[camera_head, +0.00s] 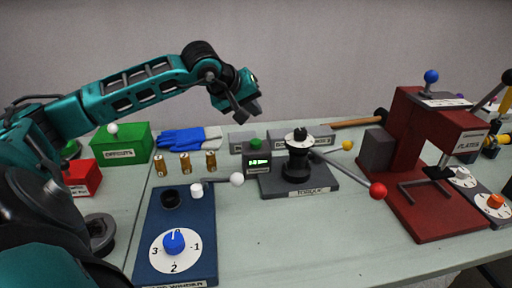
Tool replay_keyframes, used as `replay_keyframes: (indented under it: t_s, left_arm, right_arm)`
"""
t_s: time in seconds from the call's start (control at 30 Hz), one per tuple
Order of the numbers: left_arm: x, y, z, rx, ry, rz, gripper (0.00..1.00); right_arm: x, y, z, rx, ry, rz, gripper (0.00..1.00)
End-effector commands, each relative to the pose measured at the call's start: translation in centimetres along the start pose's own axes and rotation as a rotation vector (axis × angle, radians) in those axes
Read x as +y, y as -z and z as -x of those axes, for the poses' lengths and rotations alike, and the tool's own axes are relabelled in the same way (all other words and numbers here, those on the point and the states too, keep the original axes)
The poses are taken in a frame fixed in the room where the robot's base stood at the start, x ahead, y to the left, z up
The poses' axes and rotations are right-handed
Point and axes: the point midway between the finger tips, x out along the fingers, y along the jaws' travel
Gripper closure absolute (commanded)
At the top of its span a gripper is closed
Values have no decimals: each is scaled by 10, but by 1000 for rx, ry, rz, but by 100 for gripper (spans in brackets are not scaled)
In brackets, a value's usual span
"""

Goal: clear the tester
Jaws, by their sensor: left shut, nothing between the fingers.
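The tester appears to be the dark grey base (322,184) with a front label that seems to read "TORQUE". A black upright fixture (297,160) stands on it, with a pale disc and a black piece on top. A lever with a red ball (378,190) reaches right from the fixture. A small display box (257,161) with green digits and a green button stands at its left. My right gripper does not show.
A blue panel (205,220) with a numbered dial stands front left. Several brass cylinders (185,163), blue gloves (188,138), a green box (122,145) and a red box (83,177) lie behind or beside it. A dark red press (412,150) stands right. The front middle table is clear.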

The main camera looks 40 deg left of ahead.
Motion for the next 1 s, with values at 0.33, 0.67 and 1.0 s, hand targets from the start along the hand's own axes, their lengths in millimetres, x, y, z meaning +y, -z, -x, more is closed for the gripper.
replay_keyframes:
  t_s: [0.33,0.67,1.0]
  left_arm:
    - [-26,-26,-36,0,-1,0,100]
    - [-28,-28,-38,0,-1,0,100]
    - [-28,-28,-38,0,-1,0,100]
  right_arm:
    - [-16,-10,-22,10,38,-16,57]
    - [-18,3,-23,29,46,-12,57]
    - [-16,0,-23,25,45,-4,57]
